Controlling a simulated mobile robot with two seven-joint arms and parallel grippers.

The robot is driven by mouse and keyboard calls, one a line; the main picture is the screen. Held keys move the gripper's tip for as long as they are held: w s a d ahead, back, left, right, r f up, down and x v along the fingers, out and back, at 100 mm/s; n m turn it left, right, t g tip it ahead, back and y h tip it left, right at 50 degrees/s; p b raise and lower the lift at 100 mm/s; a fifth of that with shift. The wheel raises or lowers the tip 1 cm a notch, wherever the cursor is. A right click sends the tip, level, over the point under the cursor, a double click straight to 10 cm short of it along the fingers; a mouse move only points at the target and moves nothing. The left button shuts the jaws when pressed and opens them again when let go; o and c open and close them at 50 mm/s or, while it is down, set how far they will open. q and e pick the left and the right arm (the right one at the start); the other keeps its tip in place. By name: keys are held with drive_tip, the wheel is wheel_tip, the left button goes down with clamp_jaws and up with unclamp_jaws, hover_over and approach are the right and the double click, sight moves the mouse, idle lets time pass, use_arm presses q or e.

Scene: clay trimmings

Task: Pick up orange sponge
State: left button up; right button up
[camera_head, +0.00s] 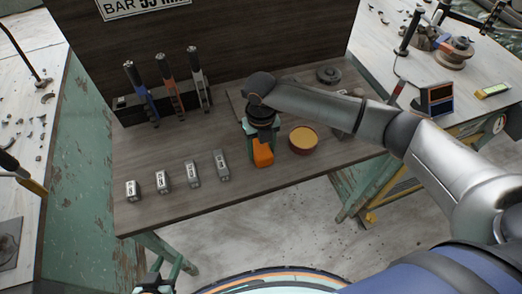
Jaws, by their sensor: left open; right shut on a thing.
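The orange sponge (263,153) is a small orange block near the front edge of the wooden bench, directly under my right gripper. My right gripper (262,136) points down and is shut on the sponge's upper part, which the fingers hide. I cannot tell whether the sponge's underside touches the bench. My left gripper (153,283) shows only partly at the bottom edge, low in front of the bench and well away from the sponge. It is open, with nothing visible in it.
A round bowl (303,151) with yellow-orange contents stands just right of the sponge. Several grey metal blocks (192,174) stand in a row to its left. A dark rack (130,112) holds upright tools behind.

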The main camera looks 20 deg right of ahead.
sight(261, 147)
drive_tip(key=shift+r, duration=0.45)
wheel_tip(261, 147, up, 2)
drive_tip(key=shift+w+r, duration=0.1)
drive_tip(key=shift+r, duration=0.1)
drive_tip(key=s+a+r, duration=0.7)
drive_tip(key=a+r, duration=0.2)
drive_tip(key=a, duration=0.3)
drive_tip(key=shift+s+r, duration=0.35)
drive_tip(key=shift+s, duration=0.05)
drive_tip(key=shift+d, duration=0.1)
drive_tip(key=o, duration=0.8)
drive_tip(key=c, duration=0.6)
drive_tip(key=shift+c, duration=0.3)
